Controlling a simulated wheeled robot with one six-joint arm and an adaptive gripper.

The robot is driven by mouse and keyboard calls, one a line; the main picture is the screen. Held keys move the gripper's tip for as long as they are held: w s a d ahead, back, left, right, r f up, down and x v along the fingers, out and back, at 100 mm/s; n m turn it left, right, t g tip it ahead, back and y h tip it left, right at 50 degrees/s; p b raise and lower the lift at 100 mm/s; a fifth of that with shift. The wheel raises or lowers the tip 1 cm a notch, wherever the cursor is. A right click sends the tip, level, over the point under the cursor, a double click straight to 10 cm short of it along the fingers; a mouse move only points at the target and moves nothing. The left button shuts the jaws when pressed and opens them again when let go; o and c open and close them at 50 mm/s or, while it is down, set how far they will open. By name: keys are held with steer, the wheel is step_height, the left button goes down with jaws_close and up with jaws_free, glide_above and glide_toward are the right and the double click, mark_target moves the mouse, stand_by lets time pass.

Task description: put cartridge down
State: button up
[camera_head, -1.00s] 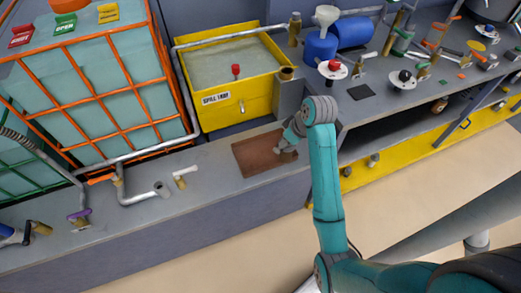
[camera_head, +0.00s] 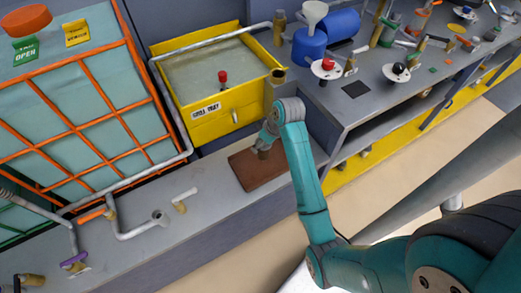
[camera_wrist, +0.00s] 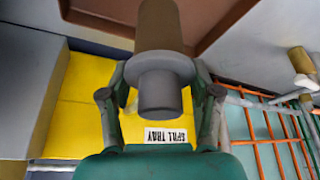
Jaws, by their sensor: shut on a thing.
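The cartridge (camera_wrist: 160,28) is a grey-brown cylinder with a wider collar and a darker grey end in the wrist view. My gripper (camera_wrist: 160,75) has its two fingers around the cartridge near its collar and is shut on it. In the head view my gripper (camera_head: 268,140) is over the back part of a brown rectangular pad (camera_head: 245,180) on the grey bench, with the cartridge (camera_head: 263,153) small beneath it. The pad also shows at the top of the wrist view (camera_wrist: 100,14). I cannot tell whether the cartridge touches the pad.
A yellow spill tray (camera_head: 215,122) stands behind the pad. An orange-caged tank (camera_head: 75,105) and pipework (camera_head: 140,228) are to the left. A blue container with a funnel (camera_head: 309,43) and red and black knobs stand on the right bench. The pad's front part is clear.

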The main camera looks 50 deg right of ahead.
steer(key=shift+f, duration=2.4)
steer(key=shift+f, duration=0.1)
steer(key=o, duration=0.9)
